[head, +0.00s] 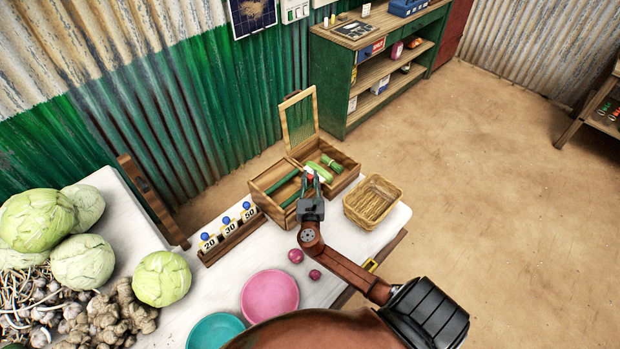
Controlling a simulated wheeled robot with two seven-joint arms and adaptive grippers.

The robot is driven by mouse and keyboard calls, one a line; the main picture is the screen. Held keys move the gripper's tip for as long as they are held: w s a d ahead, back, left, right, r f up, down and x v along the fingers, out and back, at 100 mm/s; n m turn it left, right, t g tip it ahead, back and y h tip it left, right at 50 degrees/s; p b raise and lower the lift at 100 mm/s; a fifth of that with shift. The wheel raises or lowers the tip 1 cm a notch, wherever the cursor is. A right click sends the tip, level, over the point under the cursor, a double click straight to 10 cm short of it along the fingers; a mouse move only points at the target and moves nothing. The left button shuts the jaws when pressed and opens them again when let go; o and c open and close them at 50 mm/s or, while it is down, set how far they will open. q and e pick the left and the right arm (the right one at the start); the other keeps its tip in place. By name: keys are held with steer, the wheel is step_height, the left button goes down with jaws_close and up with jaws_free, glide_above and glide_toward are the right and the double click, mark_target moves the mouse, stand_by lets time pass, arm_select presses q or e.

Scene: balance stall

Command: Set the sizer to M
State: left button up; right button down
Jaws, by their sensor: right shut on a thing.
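A wooden box (275,200) with a raised lid (299,118) stands at the back of the white table. It has compartments with green pieces (330,163) in them. My right gripper (310,177) is over the middle of the box, pointing away from me. It is shut on a small red piece (309,169), mostly hidden by the fingers. No S, M or L marks are readable, so I cannot tell which part is the sizer or its setting. My left gripper is not in view.
A wicker basket (375,201) sits right of the box. A rack (232,235) marked 20, 30 and 50 stands left. Pink (269,295) and teal (215,331) dishes, onions (296,256) and cabbages (163,278) are nearer. A green shelf (345,95) stands behind.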

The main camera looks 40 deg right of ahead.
steer(key=shift+w+a, duration=0.1)
steer(key=shift+w, duration=0.95)
steer(key=c, duration=1.8)
jaws_free()
steer(key=shift+o, duration=0.2)
steer(key=shift+s, duration=0.1)
steer(key=v, duration=1.2)
